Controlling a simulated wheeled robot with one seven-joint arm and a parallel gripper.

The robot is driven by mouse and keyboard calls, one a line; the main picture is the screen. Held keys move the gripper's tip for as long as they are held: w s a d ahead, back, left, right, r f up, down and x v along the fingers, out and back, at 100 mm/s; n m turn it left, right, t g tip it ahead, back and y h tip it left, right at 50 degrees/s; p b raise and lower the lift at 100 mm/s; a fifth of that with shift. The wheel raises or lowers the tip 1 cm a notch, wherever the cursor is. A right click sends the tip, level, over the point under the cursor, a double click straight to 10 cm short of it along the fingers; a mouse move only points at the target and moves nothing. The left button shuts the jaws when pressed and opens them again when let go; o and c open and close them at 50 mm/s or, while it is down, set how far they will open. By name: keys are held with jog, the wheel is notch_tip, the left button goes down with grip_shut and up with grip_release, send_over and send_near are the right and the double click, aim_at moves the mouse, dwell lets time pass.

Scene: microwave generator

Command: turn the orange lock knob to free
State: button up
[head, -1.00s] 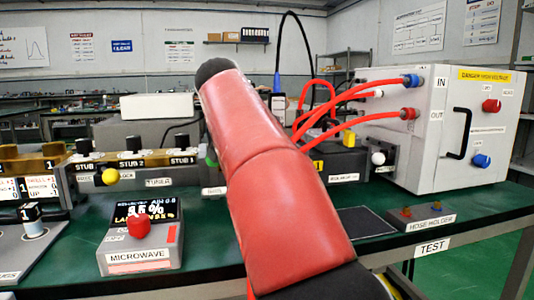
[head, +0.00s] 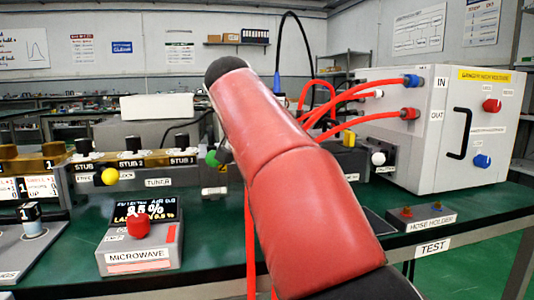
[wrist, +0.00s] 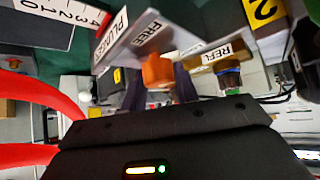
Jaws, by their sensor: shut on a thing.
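The orange lock knob (wrist: 157,72) shows in the wrist view, beside a grey plate with the label FREE (wrist: 147,33). My gripper (wrist: 159,80) is at the knob, with its dark fingers on either side, shut on it. The knob's exact angle is hard to read at this size. In the head view my red arm covers the middle, and the knob and gripper are hidden.
A REFL label (wrist: 212,55) sits close to the right of the knob. In the head view, the tuner (head: 160,170) with a yellow ball (head: 110,176) and the microwave control box (head: 140,245) stand left. The white hose cabinet (head: 430,130) and red hoses (head: 345,100) are right.

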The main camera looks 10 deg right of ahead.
jog(key=n+t+y, duration=0.1)
jog(key=n, duration=0.1)
jog(key=shift+r+n+y, duration=0.1)
jog(key=shift+n+y, duration=0.2)
jog(key=shift+y, duration=0.1)
jog(key=n+y+p, duration=0.1)
jog(key=n, duration=0.1)
jog(key=shift+d+r+n+t+y+p, duration=0.1)
jog(key=shift+r+n+t+y+p, duration=0.05)
jog(key=shift+n+t+y+p, duration=0.2)
jog(key=n+y+p, duration=0.2)
jog(key=n, duration=0.1)
jog(key=shift+y, duration=0.35)
jog(key=shift+n+y+p, duration=0.8)
jog(key=shift+n+p, duration=0.05)
jog(key=shift+n, duration=0.2)
jog(key=shift+f, duration=0.2)
jog(key=o, duration=1)
jog(key=shift+s, duration=0.1)
